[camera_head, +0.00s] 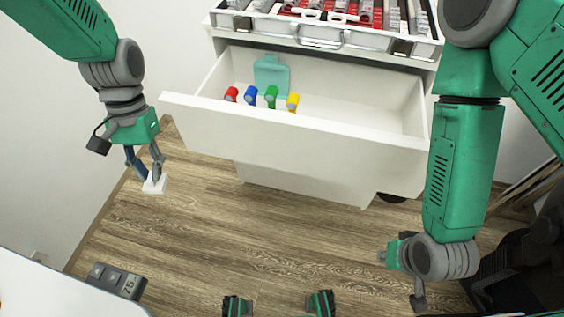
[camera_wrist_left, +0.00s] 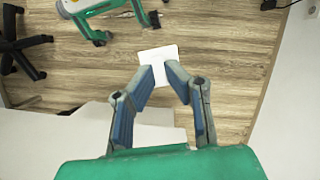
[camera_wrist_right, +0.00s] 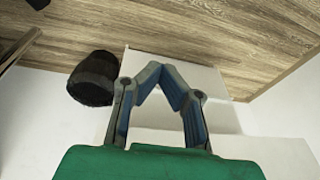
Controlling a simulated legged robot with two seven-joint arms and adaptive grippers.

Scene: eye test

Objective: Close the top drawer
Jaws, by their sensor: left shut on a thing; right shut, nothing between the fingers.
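The white top drawer (camera_head: 300,130) is pulled out of the white cabinet in the head view, its front panel towards me. It holds small red (camera_head: 231,94), blue (camera_head: 251,95), green (camera_head: 271,96) and yellow (camera_head: 292,102) items and a teal flat piece (camera_head: 271,75). My left gripper (camera_head: 152,178), left of the drawer and apart from it, is shut on a small white square piece (camera_wrist_left: 158,54). My right gripper (camera_wrist_right: 164,78) is shut and empty. In the head view it is low at the right, in front of the drawer, its fingers partly hidden.
An open silver case (camera_head: 320,36) with red and grey contents sits on top of the cabinet. Wooden floor (camera_head: 230,235) lies open before the drawer.

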